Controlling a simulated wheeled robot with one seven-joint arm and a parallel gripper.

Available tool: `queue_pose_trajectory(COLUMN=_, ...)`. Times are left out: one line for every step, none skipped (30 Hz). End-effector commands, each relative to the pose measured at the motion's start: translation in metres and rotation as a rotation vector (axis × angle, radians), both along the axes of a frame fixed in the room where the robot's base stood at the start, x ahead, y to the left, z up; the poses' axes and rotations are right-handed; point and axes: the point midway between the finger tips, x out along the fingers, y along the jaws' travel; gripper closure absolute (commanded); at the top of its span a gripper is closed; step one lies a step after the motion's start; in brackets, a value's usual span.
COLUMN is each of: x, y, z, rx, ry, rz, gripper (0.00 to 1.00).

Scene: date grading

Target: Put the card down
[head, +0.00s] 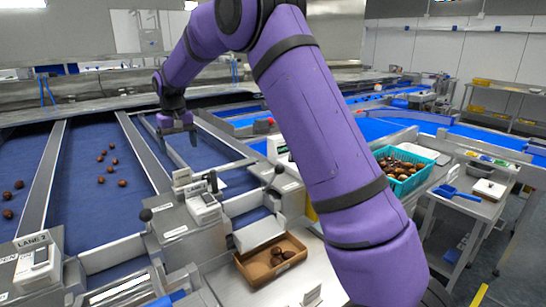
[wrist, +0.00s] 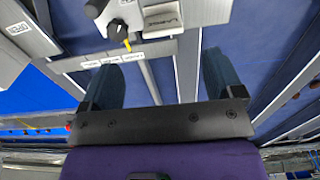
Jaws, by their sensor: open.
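My gripper (head: 180,146) hangs over the blue lane beside the metal divider, left of my purple forearm in the head view. In the wrist view my gripper (wrist: 160,68) has its two dark fingers wide apart, with nothing held between them. I cannot identify the card for certain. A small pale flat piece (head: 219,184) lies low on the lane behind the grey control boxes, apart from my gripper; it is too small to tell whether it is the card.
Grey control boxes (head: 183,228) with knobs stand at the lane ends. Brown dates (head: 110,168) lie on the left lane. A cardboard box (head: 262,277) holds a few dates; a teal crate (head: 408,184) is full. A blue scoop (head: 455,193) lies at right.

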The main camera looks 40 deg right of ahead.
Motion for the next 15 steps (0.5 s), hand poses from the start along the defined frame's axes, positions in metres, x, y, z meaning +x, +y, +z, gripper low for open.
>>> queue_pose_trajectory(x=-0.008, y=-0.003, z=0.012, rx=0.002, ry=-0.013, rz=-0.001, gripper=0.13)
queue_pose_trajectory(x=-0.014, y=-0.004, z=0.018, rx=0.003, ry=-0.019, rz=-0.001, gripper=0.13)
queue_pose_trajectory(x=-0.023, y=-0.007, z=0.028, rx=0.005, ry=-0.029, rz=-0.002, gripper=0.13)
queue_pose_trajectory(x=-0.030, y=-0.009, z=0.036, rx=0.006, ry=-0.038, rz=-0.002, gripper=0.13)
queue_pose_trajectory(x=-0.039, y=-0.011, z=0.043, rx=0.007, ry=-0.047, rz=-0.002, gripper=0.13)
queue_pose_trajectory(x=-0.050, y=-0.014, z=0.054, rx=0.009, ry=-0.059, rz=-0.003, gripper=0.13)
queue_pose_trajectory(x=-0.059, y=-0.016, z=0.061, rx=0.010, ry=-0.069, rz=-0.003, gripper=0.13)
queue_pose_trajectory(x=-0.068, y=-0.018, z=0.068, rx=0.012, ry=-0.078, rz=-0.003, gripper=0.13)
queue_pose_trajectory(x=-0.080, y=-0.020, z=0.077, rx=0.013, ry=-0.090, rz=-0.004, gripper=0.13)
queue_pose_trajectory(x=-0.090, y=-0.022, z=0.083, rx=0.014, ry=-0.098, rz=-0.004, gripper=0.13)
queue_pose_trajectory(x=-0.099, y=-0.024, z=0.089, rx=0.015, ry=-0.108, rz=-0.004, gripper=0.13)
queue_pose_trajectory(x=-0.111, y=-0.027, z=0.097, rx=0.016, ry=-0.120, rz=-0.005, gripper=0.13)
queue_pose_trajectory(x=-0.121, y=-0.029, z=0.102, rx=0.017, ry=-0.129, rz=-0.005, gripper=0.13)
queue_pose_trajectory(x=-0.131, y=-0.031, z=0.107, rx=0.018, ry=-0.139, rz=-0.005, gripper=0.13)
queue_pose_trajectory(x=-0.144, y=-0.033, z=0.113, rx=0.018, ry=-0.151, rz=-0.004, gripper=0.13)
